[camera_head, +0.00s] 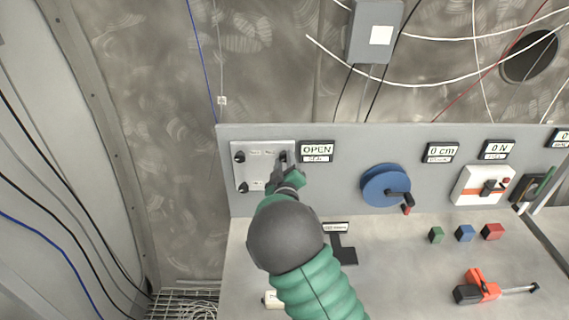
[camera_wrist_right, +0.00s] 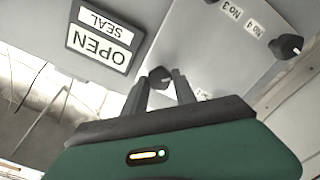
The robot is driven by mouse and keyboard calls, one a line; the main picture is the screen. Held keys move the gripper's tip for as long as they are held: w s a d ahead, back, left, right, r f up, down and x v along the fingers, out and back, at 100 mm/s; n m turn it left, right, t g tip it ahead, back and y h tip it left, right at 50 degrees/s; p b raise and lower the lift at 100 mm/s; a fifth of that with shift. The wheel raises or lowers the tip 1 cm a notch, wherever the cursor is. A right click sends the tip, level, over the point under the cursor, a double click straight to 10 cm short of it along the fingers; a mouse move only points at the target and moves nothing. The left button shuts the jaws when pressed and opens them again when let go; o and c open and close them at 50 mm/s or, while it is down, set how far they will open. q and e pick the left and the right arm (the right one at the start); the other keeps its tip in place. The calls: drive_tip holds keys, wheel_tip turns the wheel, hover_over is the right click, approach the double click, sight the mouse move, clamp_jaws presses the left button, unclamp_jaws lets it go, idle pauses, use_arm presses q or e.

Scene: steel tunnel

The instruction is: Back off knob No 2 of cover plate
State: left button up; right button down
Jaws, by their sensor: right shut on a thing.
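The cover plate (camera_head: 262,172) is a pale metal plate at the left end of the grey panel, with dark knobs near its corners. My right gripper (camera_head: 281,164) reaches the upper right knob (camera_head: 283,156), the one beside the OPEN sign. In the right wrist view that knob (camera_wrist_right: 160,77) sits between the two fingertips (camera_wrist_right: 160,85), which are shut on it. The label nearest it is partly hidden by a finger. The upper left knob (camera_head: 240,157) and lower left knob (camera_head: 244,187) are free. The lower right knob is hidden behind my gripper. My left gripper is not in view.
The OPEN sign (camera_head: 317,150) is just right of the plate. A blue hand wheel (camera_head: 385,186) and a white switch box (camera_head: 483,186) are farther right. Coloured blocks and an orange tool (camera_head: 483,288) lie on the bench top. Cables hang on the wall above.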

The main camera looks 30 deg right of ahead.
drive_tip(key=n, duration=0.5)
drive_tip(key=shift+a+f+n, duration=0.15)
drive_tip(key=shift+f+n, duration=0.1)
drive_tip(key=shift+n, duration=0.05)
drive_tip(key=shift+f+n, duration=0.1)
drive_tip(key=shift+n, duration=1.4)
drive_tip(key=shift+f, duration=0.15)
drive_tip(key=c, duration=1)
unclamp_jaws()
drive_tip(key=shift+a, duration=0.1)
drive_tip(key=shift+r, duration=0.25)
drive_tip(key=shift+a, duration=0.1)
